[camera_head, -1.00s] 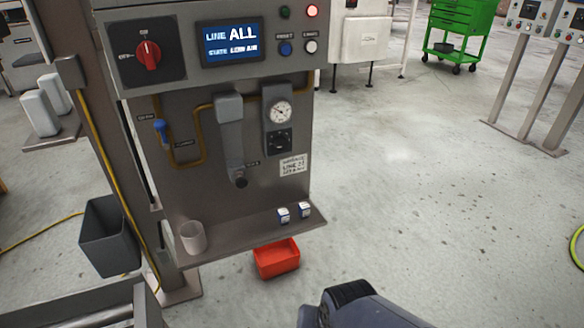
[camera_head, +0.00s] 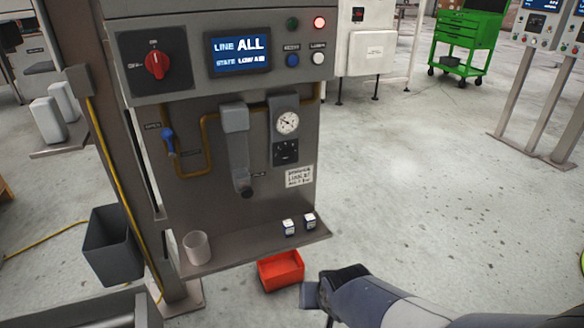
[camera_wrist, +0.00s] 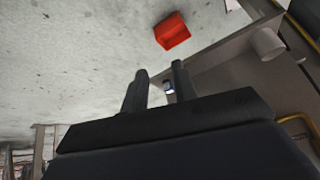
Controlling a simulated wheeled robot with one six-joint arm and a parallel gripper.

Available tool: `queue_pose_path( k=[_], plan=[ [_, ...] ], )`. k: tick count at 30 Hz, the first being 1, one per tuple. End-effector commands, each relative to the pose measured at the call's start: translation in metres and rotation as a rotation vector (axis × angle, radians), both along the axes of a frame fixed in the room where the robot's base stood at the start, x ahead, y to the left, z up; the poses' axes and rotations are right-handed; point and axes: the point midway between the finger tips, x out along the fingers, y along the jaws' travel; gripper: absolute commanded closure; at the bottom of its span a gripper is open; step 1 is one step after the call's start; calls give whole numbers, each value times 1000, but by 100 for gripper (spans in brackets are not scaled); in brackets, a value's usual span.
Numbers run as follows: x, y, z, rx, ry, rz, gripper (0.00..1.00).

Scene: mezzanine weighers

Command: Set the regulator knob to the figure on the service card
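The black regulator knob (camera_head: 286,153) is on a dark plate on the grey panel, directly under a round white gauge (camera_head: 288,123). The white service card (camera_head: 299,176) is just below the knob, with handwritten lines too small to read surely. My gripper (camera_head: 318,292) is low in the head view, below the shelf and right of the red bin, well apart from the knob. In the wrist view my gripper (camera_wrist: 160,80) shows two dark fingers standing apart with nothing held between them. The knob and card are not visible in the wrist view.
A shelf (camera_head: 250,246) juts out under the panel with a cup (camera_head: 197,248) and two small boxes (camera_head: 289,227). A red bin (camera_head: 281,270) is below it. A screen (camera_head: 240,53) reads LINE ALL, STATE LOW AIR. A blue lever (camera_head: 168,142) is left.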

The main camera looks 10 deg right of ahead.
Motion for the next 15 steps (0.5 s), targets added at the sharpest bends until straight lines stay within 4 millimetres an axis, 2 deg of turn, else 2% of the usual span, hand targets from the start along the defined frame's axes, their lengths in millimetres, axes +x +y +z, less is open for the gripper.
queue_pose_path(
  k=[1, 6, 9, 11, 12, 15],
  plan=[
    [32, -7, 2, -53, -80, 54, 69],
    [134, -25, 33, -278, -378, 285, 55],
    [186, -32, 51, -421, -546, 418, 47],
    [213, -36, 61, -510, -644, 496, 42],
    [228, -37, 67, -568, -706, 545, 42],
    [259, -40, 78, -700, -847, 654, 42]
  ],
)
